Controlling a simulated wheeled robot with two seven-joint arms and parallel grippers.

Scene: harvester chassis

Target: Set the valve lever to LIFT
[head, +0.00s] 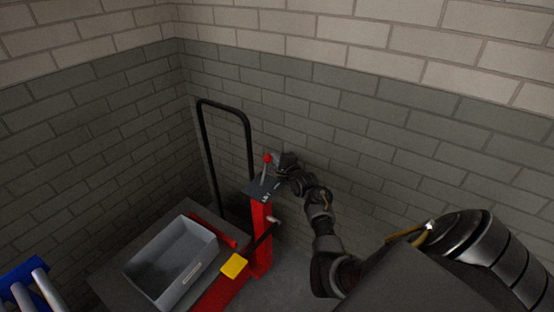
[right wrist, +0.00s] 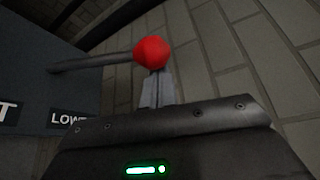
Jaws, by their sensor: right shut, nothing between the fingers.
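The valve lever (head: 265,171) is a thin rod with a red ball knob (head: 267,158), rising nearly upright from a dark plate (head: 257,188) on top of a red post. My right gripper (head: 279,160) is just right of the knob. In the right wrist view the red knob (right wrist: 151,52) sits just past the tips of the shut fingers (right wrist: 158,88), with the lever rod running left from it. Whether they touch I cannot tell. A label starting "LOW" (right wrist: 68,120) shows on the plate; another ends in "T" at the left edge. My left gripper is out of view.
The red post (head: 261,235) belongs to a lift with a black hoop handle (head: 224,103) and a yellow pedal (head: 234,265). A grey bin (head: 205,244) stands at left. Brick walls (head: 400,140) close the corner behind. A blue thing with pale bars (head: 28,280) is at lower left.

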